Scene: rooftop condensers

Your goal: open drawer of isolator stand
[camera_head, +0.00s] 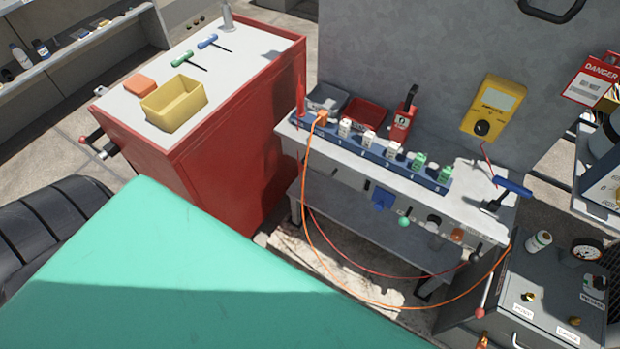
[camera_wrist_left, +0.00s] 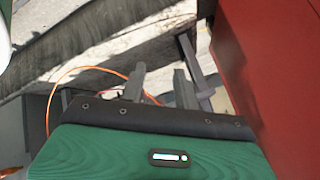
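A grey metal cabinet (camera_head: 545,292) stands at the lower right of the head view and may be the isolator stand. It has a lever with a red grip (camera_head: 486,292) on its left side, and small labels and brass knobs. A pale handle (camera_head: 522,341) shows at the bottom edge; the lower front is cut off, so I cannot tell the drawer's state. In the left wrist view my left gripper (camera_wrist_left: 160,85) has its two fingers apart, with nothing between them. It points at the floor beside a red cabinet side. My right gripper is in neither view.
A red cabinet (camera_head: 215,155) with a yellow bin (camera_head: 174,103) stands left of a grey workbench (camera_head: 455,207). An orange cable (camera_head: 347,290) loops below the bench. The head view's lower left is blocked.

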